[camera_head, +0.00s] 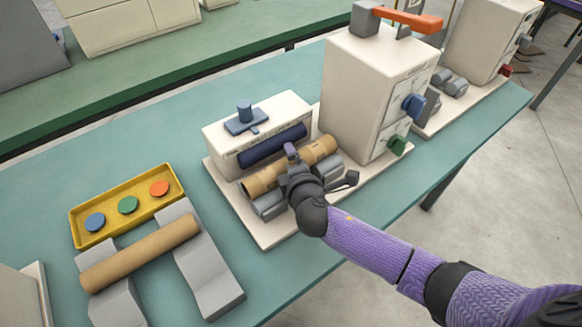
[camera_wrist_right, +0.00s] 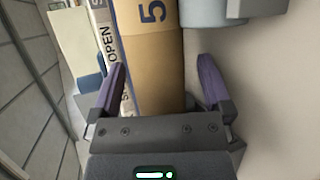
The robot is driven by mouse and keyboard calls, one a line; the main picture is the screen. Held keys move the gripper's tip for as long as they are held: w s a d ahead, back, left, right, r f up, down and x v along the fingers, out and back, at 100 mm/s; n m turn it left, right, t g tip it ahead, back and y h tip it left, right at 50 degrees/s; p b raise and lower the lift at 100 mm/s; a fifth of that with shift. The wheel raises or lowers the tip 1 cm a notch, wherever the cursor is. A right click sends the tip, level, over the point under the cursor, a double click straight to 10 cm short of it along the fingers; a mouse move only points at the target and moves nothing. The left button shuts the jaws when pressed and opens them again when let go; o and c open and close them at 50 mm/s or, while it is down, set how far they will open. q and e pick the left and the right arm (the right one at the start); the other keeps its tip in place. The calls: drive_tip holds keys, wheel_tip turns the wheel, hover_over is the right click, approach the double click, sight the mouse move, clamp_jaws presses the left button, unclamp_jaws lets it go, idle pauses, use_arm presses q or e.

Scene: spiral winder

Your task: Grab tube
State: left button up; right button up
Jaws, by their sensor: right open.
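A brown cardboard tube (camera_head: 318,151) lies across the grey rollers of the winder (camera_head: 260,118). My right gripper (camera_head: 293,160) is over this tube's middle and hides part of it. In the right wrist view, the tube (camera_wrist_right: 158,72), printed with a "5", runs between the open purple fingers of my right gripper (camera_wrist_right: 162,80). A gap shows between the tube and the right-hand finger; the left-hand finger is closer to it. A second, plain brown tube (camera_head: 140,252) rests on two grey supports (camera_head: 208,280) at the left. My left gripper is not in view.
A yellow tray (camera_head: 127,206) with blue, green and orange discs sits behind the supports. A tall white cabinet (camera_head: 372,95) with blue and green knobs and an orange-handled top stands right of the rollers. Another machine (camera_head: 488,40) stands farther right. The teal table (camera_head: 160,135) is clear between tray and winder.

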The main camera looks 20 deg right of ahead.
drive_tip(key=shift+c, duration=0.3)
drive_tip(key=c, duration=1.2)
